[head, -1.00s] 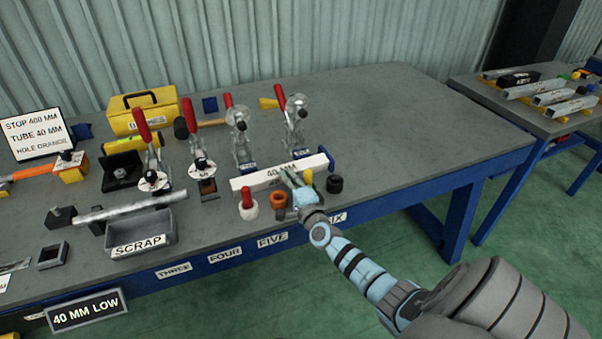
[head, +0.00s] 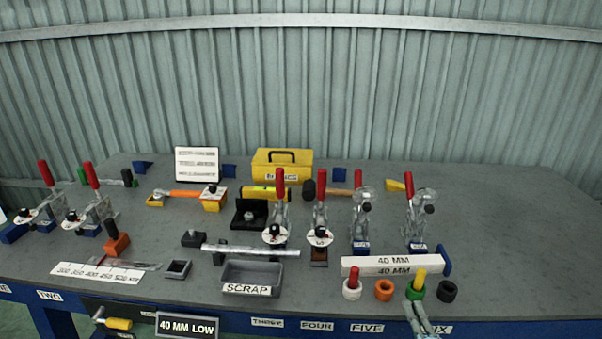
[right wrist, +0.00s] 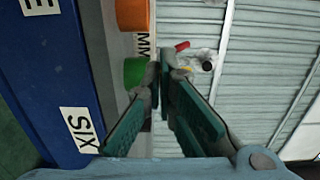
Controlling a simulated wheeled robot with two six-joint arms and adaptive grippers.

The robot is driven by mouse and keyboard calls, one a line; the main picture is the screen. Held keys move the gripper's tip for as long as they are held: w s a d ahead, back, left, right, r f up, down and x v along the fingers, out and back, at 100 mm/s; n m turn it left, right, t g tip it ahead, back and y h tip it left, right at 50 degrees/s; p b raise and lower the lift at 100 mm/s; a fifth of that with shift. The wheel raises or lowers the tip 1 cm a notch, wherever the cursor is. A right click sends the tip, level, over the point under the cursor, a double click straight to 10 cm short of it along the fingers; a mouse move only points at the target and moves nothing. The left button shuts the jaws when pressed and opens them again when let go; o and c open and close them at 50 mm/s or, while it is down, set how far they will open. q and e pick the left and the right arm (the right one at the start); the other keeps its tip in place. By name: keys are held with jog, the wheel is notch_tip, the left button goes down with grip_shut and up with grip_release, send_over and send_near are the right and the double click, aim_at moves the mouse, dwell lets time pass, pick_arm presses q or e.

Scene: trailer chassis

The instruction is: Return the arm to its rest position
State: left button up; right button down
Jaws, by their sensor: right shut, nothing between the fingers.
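My right gripper (head: 413,308) shows at the lower right of the head view, at the table's front edge by the green ring (head: 415,291). Its fingers are shut with nothing held. In the right wrist view the gripper (right wrist: 160,75) has its fingertips together, with the green ring (right wrist: 135,72) and the orange ring (right wrist: 132,14) to their left. A yellow peg (head: 419,277) stands in the green ring. My left gripper is not in view.
The white 40 MM block (head: 375,265) lies behind the rings. An orange ring (head: 384,290) and a black ring (head: 448,291) flank the green one. Toggle clamps (head: 362,225) stand farther back. The SCRAP tray (head: 252,272) is left. The table's right side (head: 510,230) is clear.

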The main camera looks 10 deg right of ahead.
jog(key=s+a+f+n+g+y, duration=0.1)
jog(key=s+a+f+n+g, duration=0.25)
jog(key=f, duration=0.55)
jog(key=s+f+n+g+y, duration=0.1)
jog(key=s+f+n+g, duration=0.1)
jog(key=s+f+n, duration=0.55)
jog(key=s+a+f+n+g+y, duration=0.1)
jog(key=s+a+f+g, duration=0.15)
jog(key=f, duration=0.75)
jog(key=s+a+f+n+g, duration=0.1)
jog(key=s+f+n+g, duration=0.1)
jog(key=s, duration=0.6)
jog(key=s+a+f+n+g, duration=0.2)
jog(key=s+f, duration=0.4)
jog(key=s, duration=0.3)
jog(key=s+a+f+n+g+y, duration=0.1)
jog(key=s+f+n+g, duration=0.3)
jog(key=s, duration=0.5)
jog(key=shift+a+n, duration=0.55)
jog(key=shift+n, duration=0.15)
